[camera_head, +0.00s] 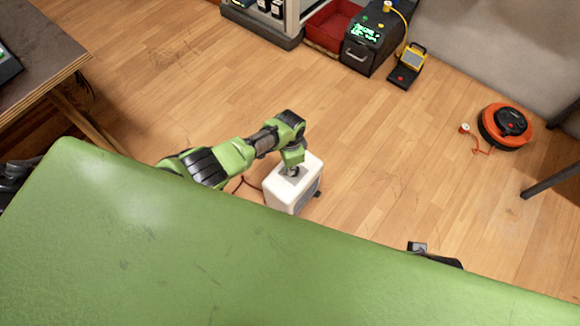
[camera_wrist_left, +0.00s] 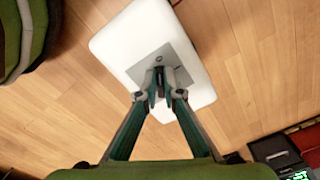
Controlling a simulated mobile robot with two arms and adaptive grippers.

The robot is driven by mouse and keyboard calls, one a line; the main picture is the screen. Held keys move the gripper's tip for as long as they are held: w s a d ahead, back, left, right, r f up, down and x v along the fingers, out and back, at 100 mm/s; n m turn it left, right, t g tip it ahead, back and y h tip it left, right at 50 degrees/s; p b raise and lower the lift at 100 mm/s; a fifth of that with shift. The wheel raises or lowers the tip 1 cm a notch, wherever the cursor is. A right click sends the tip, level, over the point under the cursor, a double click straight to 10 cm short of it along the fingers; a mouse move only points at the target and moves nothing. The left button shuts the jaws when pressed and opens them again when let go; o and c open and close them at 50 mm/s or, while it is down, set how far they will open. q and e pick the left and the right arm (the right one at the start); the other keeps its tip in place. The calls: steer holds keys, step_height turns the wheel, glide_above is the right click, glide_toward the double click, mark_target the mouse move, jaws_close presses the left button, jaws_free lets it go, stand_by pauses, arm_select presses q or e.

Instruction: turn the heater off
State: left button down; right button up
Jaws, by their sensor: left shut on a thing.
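The heater (camera_head: 286,188) is a small white box on the wooden floor, with a dark grille on its right side. My left gripper (camera_head: 291,171) reaches down onto its top. In the left wrist view, the white top of the heater (camera_wrist_left: 118,42) has a grey panel (camera_wrist_left: 146,70) with a dark knob (camera_wrist_left: 159,74). My left gripper (camera_wrist_left: 162,98) is shut on the knob there, its fingertips on both sides. The knob's setting cannot be read. In the head view, a small dark part (camera_head: 418,247) shows at the green edge, perhaps my right gripper; its fingers cannot be made out.
A cord (camera_head: 240,184) runs left from the heater. A red bin (camera_head: 328,27), a dark unit with a lit display (camera_head: 368,42) and a yellow device (camera_head: 409,62) stand at the back. An orange reel (camera_head: 505,126) lies right. The floor between is clear.

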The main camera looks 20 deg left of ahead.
arm_select(q)
steer(key=c, duration=2.2)
jaws_free()
steer(key=shift+a, duration=0.15)
step_height(320, 180, up, 12)
